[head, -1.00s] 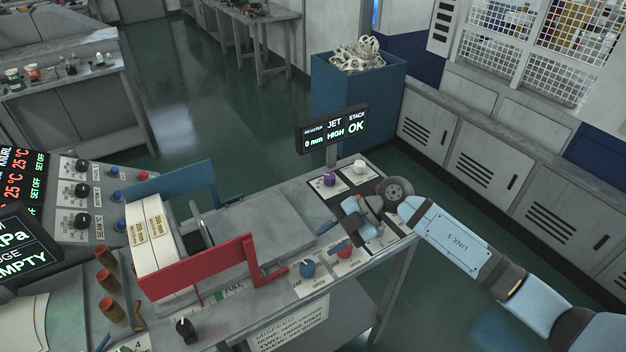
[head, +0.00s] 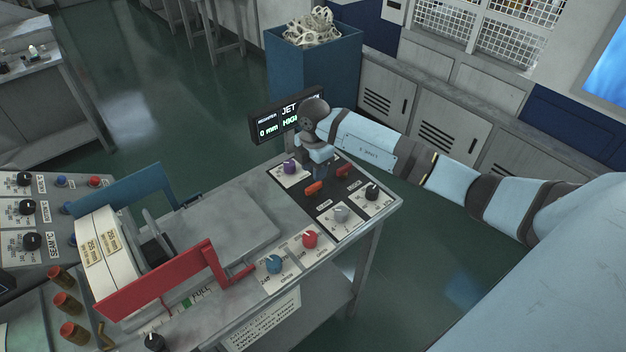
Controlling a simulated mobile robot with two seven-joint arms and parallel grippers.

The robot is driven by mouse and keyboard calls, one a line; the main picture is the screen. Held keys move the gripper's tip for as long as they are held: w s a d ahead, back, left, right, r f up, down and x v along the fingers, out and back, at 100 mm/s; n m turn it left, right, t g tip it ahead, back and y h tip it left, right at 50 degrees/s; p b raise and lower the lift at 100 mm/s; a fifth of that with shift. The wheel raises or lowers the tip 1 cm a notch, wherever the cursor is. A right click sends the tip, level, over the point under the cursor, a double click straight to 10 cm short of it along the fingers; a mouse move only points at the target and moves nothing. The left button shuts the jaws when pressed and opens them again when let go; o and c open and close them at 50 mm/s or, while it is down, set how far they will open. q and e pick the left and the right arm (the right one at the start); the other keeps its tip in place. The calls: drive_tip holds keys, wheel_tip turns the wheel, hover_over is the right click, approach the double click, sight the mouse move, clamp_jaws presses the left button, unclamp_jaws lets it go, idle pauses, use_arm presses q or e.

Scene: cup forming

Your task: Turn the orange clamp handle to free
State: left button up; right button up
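Two orange handles lie on the black panel (head: 302,204) at the table's right end. One orange handle (head: 314,188) is left of centre and the other orange handle (head: 344,170) is further back to the right. My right gripper (head: 319,172) points down over the panel, just behind the nearer orange handle and left of the farther one. It appears apart from both. Its fingers are small and dark, so their opening is unclear. My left gripper is out of view.
A purple knob (head: 290,167), a grey knob (head: 341,213) and a black knob (head: 372,192) sit around the handles. Red (head: 310,239) and blue (head: 274,264) knobs are nearer. A display (head: 268,127) stands behind, partly covered by my arm.

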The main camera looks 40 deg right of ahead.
sight(314, 185)
wheel_tip(314, 185, down, 6)
drive_tip(key=shift+p, duration=0.45)
clamp_jaws()
